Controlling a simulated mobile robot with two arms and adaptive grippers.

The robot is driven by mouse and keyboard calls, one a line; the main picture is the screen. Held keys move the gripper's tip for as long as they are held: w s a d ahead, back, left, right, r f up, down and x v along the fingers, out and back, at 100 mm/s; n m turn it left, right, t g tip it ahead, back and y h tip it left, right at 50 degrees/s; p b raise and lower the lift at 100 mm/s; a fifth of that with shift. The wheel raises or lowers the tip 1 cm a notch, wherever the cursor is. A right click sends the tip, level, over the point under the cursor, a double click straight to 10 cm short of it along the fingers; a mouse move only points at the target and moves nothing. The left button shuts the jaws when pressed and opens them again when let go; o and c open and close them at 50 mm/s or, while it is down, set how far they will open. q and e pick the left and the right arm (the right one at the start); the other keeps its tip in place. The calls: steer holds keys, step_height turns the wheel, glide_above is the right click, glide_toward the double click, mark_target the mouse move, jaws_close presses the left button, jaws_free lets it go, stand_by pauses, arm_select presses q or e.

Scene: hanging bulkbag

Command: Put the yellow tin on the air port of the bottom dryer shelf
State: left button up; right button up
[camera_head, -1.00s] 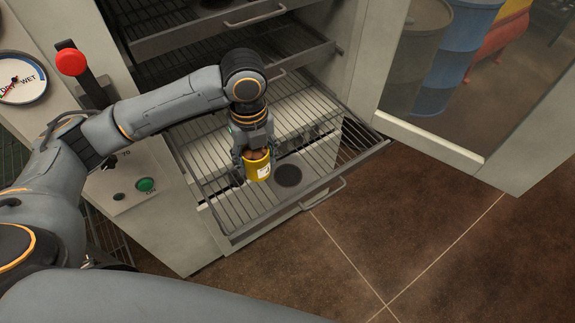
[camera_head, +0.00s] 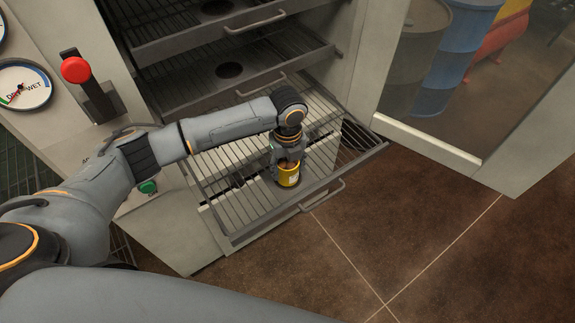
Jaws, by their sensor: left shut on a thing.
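The yellow tin (camera_head: 288,177) is upright at the bottom dryer shelf (camera_head: 240,226), which is pulled out. My left gripper (camera_head: 288,162) comes from above and is shut on the tin, with its fingers at the tin's upper part. The tin covers most of the dark round air port (camera_head: 276,184) of that shelf; only a thin dark edge shows beside it. I cannot tell whether the tin's base touches the shelf. My right gripper is not in view.
Two higher shelves with dark round ports, the middle one (camera_head: 229,70) and the upper one (camera_head: 216,7), sit above. A red-knobbed lever (camera_head: 75,70), a dial (camera_head: 22,86) and a green button (camera_head: 148,187) are at the left. An open door (camera_head: 430,138) stands at the right.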

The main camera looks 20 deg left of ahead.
arm_select(q)
steer(key=shift+f, duration=0.1)
steer(key=o, duration=1.3)
steer(key=shift+c, duration=0.2)
step_height(320, 180, up, 12)
steer(key=shift+r+b, duration=0.2)
steer(key=shift+b, duration=0.3)
steer(key=shift+s+f, duration=0.1)
